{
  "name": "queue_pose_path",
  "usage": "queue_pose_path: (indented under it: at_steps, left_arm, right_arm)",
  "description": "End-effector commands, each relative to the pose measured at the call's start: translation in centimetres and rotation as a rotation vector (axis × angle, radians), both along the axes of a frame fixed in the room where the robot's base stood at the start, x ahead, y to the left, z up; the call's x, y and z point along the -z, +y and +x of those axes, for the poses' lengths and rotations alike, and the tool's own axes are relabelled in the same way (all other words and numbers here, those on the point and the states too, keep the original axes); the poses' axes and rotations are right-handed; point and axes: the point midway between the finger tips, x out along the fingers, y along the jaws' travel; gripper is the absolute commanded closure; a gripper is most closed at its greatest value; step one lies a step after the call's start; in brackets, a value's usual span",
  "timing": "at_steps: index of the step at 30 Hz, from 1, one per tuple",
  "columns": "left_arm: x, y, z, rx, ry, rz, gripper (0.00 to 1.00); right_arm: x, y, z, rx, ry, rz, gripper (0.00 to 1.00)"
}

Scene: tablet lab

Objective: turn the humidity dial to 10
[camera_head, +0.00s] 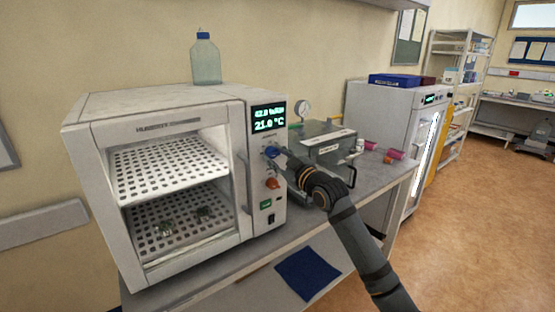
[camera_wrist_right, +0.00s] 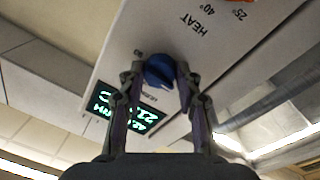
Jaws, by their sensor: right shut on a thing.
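The blue humidity dial (camera_head: 271,152) is on the control panel of the white humidity cabinet (camera_head: 96,186), below its display (camera_head: 268,117). The display shows green digits, about 42.0 %RH, with 21.0 °C under it. My right gripper (camera_head: 281,153) reaches the dial from the right and is shut on it. In the right wrist view the blue dial (camera_wrist_right: 160,71) sits between the two fingertips of the right gripper (camera_wrist_right: 160,78). The dial's scale marks cannot be read. My left gripper is not in view.
An orange heat dial (camera_head: 272,183) is just below the blue one, with a green switch (camera_head: 266,204) lower down. The cabinet's door handle (camera_head: 243,183) is left of the panel. A metal box with a gauge (camera_head: 303,110) stands close on the right.

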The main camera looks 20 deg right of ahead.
Motion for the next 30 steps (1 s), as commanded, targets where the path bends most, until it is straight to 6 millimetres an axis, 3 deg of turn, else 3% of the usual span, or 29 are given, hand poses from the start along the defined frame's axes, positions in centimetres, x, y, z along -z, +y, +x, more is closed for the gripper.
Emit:
queue_pose_path:
  at_steps: [16, 17, 21, 30]
  left_arm:
    - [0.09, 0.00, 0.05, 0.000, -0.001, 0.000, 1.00]
    - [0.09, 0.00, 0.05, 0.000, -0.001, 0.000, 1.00]
    - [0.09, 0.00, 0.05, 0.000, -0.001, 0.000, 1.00]
    - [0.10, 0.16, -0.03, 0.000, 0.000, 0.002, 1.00]
  right_arm:
    - [-0.11, -0.02, 0.01, 0.000, -0.007, -0.027, 0.98]
    - [-0.11, -0.02, 0.01, 0.000, -0.007, -0.027, 0.65]
    - [-0.08, -0.02, 0.01, 0.000, -0.007, -0.026, 0.46]
    - [-0.03, -0.04, -0.05, 0.000, -0.006, -0.027, 0.43]
